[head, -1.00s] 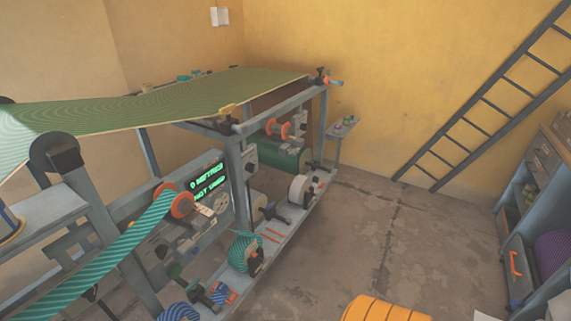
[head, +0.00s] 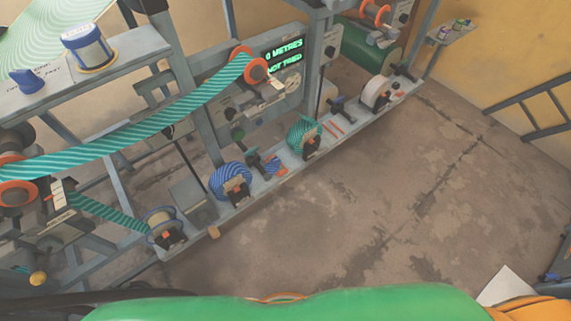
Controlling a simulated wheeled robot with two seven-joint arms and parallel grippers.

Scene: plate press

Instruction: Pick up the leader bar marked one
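I cannot make out a leader bar with a legible mark of one. Small thin red bars (head: 334,126) lie on the grey lower shelf (head: 272,182) of the machine, beside the teal striped roll (head: 300,134). No mark on them is legible at this size. A blue striped roll (head: 228,180) sits on the same shelf to the left, with small red and blue pieces (head: 275,166) between it and the teal roll. Neither of my grippers shows in the head view.
A teal striped band (head: 140,135) runs across the machine between orange-flanged rollers. A green-lettered display (head: 284,50) reads "0 METRES". A white roll (head: 374,92) sits at the shelf's far right. A dark ladder (head: 540,100) leans at right.

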